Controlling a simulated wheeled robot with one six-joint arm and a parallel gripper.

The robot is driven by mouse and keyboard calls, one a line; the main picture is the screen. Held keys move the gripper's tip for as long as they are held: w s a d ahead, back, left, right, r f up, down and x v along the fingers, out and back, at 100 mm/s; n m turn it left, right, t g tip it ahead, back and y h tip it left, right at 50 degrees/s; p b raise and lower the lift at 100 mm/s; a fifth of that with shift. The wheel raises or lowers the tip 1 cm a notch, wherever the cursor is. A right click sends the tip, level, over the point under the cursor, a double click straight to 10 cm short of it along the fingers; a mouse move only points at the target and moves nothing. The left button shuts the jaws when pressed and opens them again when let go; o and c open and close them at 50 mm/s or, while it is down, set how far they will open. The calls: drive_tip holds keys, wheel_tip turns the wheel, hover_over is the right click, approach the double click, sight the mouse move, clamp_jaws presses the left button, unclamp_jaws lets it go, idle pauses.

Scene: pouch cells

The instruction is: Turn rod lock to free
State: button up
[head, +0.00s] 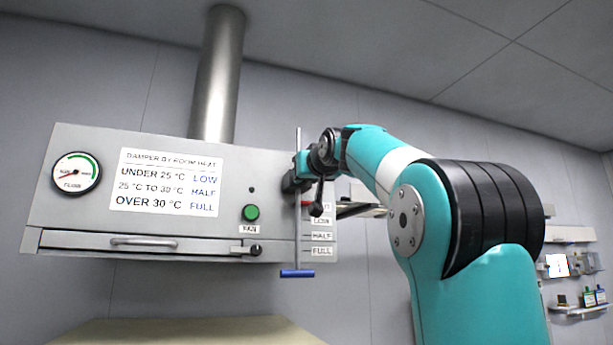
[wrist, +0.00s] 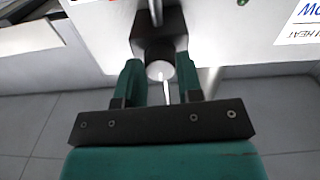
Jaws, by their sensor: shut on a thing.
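The vertical damper rod (head: 298,240) runs down the right end of the hood front, with a blue handle (head: 297,273) at its foot. The rod lock is a dark block (wrist: 155,45) on the rod in the wrist view, with a round grey hub (wrist: 160,70) and a thin pale pin facing me. My gripper (wrist: 157,76) has its two green fingers on either side of the hub and is shut on the lock. In the head view my gripper (head: 297,176) covers most of the lock. A dark lever with a rounded end (head: 316,208) hangs just below; its angle to the lock is unclear.
The hood (head: 90,215) carries a flow gauge (head: 77,173), a damper chart (head: 165,182), a green fan button (head: 250,212) and a drawer-like handle (head: 144,241). Position labels (head: 321,237) stand right of the rod. A beige surface (head: 190,332) lies below; small items sit on shelves far right.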

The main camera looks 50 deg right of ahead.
drive_tip(key=shift+r+m, duration=0.1)
drive_tip(key=shift+m, duration=8.4)
drive_tip(key=o, duration=0.9)
drive_tip(key=shift+a, duration=0.1)
drive_tip(key=shift+b+v, duration=1.95)
drive_tip(key=shift+v, duration=6.7)
